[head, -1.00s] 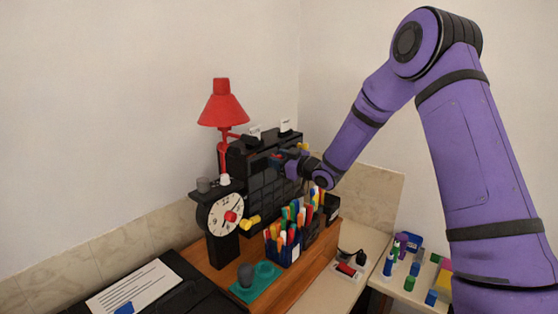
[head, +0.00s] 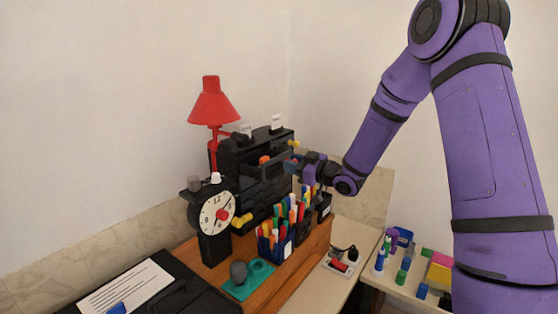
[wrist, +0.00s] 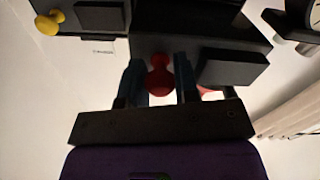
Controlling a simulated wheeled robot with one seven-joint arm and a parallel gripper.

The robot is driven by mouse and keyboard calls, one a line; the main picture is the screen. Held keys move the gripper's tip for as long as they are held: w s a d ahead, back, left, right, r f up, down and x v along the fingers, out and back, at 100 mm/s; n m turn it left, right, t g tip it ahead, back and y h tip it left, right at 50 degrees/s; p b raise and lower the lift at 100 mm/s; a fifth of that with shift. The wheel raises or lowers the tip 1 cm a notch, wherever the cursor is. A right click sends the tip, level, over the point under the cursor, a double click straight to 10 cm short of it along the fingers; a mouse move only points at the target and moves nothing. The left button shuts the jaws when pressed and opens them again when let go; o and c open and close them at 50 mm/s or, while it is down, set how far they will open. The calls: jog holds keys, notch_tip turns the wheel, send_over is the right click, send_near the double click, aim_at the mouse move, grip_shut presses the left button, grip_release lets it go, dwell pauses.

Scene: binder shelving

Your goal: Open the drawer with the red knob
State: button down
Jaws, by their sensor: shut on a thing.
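The red knob (wrist: 158,80) shows in the wrist view between the two blue fingers of my gripper (wrist: 160,82), which is shut on it. Behind the knob is the dark front of its drawer (wrist: 150,46). In the head view my gripper (head: 294,166) is at the upper right front of the black cabinet (head: 235,160). The drawer (head: 268,181) stands out from the cabinet there, with an orange-red thing (head: 265,160) seen by it. The knob itself is hard to make out in the head view.
A yellow knob (head: 295,143) is near my gripper. Below stand a pen holder (head: 273,245) full of colored pens and a clock (head: 217,213). The space right of the cabinet front is mostly free.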

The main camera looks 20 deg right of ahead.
jog(key=shift+s+d, duration=0.25)
jog(key=shift+s, duration=0.15)
jog(key=c, duration=1.1)
grip_release()
jog(key=shift+c, duration=0.2)
jog(key=v, duration=1)
jog(key=shift+s+d, duration=0.2)
jog(key=shift+s, duration=0.1)
jog(key=shift+r, duration=0.1)
